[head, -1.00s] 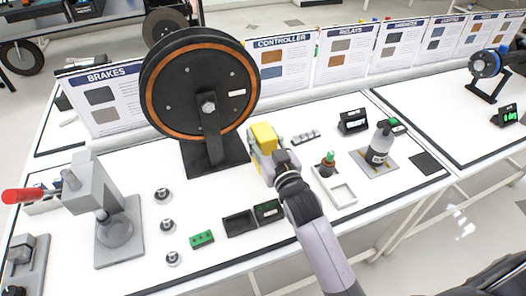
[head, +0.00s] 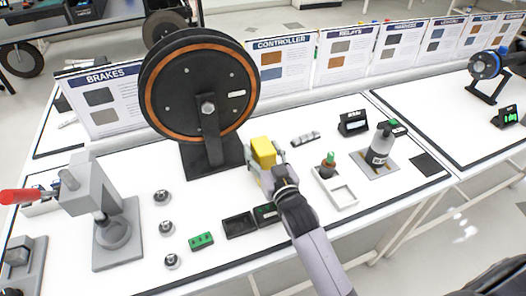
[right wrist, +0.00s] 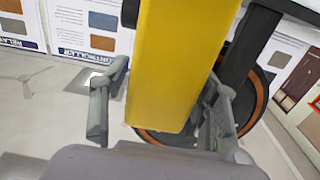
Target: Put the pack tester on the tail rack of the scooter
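A yellow block-shaped thing, which I take to be the pack tester (head: 263,152), is at my right gripper (head: 262,172) over the middle of the white bench, in front of the big wheel. In the right wrist view the yellow body (right wrist: 180,65) stands between the two grey fingers (right wrist: 160,108), close to both; its far end is out of frame. The right gripper appears shut on it. How high it is above the bench is hard to tell. My left gripper is not in view. I cannot make out the scooter's tail rack.
A black wheel with an orange ring (head: 203,95) stands behind the gripper. A grey press with a red handle (head: 95,200) is at left. Tyred wheels (head: 22,58) show at upper left.

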